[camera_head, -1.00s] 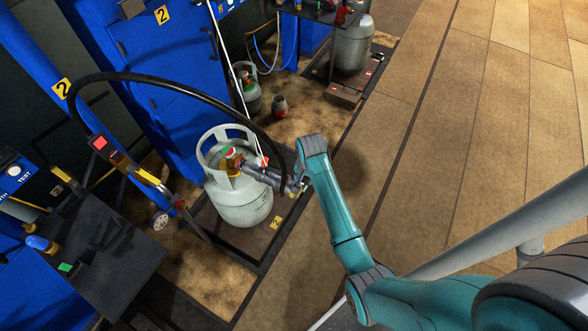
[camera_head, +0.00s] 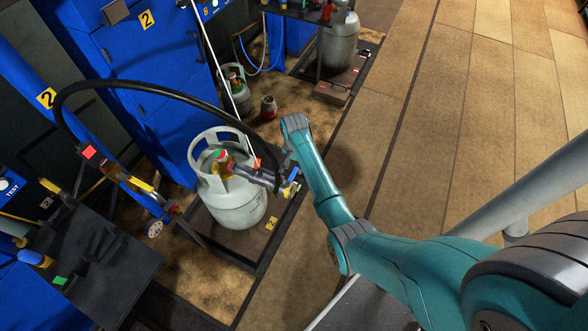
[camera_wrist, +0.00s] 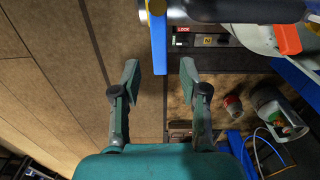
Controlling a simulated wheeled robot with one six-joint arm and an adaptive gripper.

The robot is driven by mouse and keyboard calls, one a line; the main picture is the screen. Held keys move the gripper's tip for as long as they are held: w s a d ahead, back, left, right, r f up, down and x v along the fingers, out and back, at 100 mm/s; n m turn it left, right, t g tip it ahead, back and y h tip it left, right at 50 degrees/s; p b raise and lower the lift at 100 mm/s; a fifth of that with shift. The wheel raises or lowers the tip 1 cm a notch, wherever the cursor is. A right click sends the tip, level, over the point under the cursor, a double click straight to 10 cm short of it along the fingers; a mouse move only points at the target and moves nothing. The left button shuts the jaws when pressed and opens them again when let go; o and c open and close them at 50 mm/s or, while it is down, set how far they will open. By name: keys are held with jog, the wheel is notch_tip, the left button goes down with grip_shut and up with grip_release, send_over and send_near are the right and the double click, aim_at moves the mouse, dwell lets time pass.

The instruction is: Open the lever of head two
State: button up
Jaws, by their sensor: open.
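The filling head (camera_head: 258,176) at station two is fitted to the valve of a light grey gas cylinder (camera_head: 238,210), with a thick black hose (camera_head: 150,87) running to it. Its blue lever (camera_wrist: 158,42) sticks down into the wrist view from a brass-coloured joint. My gripper (camera_wrist: 160,70) is open. Its two fingertips lie on either side of the lever's free end, with a visible gap to each. In the head view my wrist hides the gripper's fingers, and only a little of the blue lever shows beside the head.
The cylinder stands on a dark scale platform (camera_head: 258,250). An orange part (camera_wrist: 287,38) shows beside the cylinder's collar. A small red-and-grey cylinder (camera_head: 268,107) and a grey-green one (camera_head: 236,92) stand behind. A black table (camera_head: 110,265) is at left. Floor at right is clear.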

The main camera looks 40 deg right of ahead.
aim_at(292, 176)
jog(key=shift+f, duration=1.4)
grip_shut()
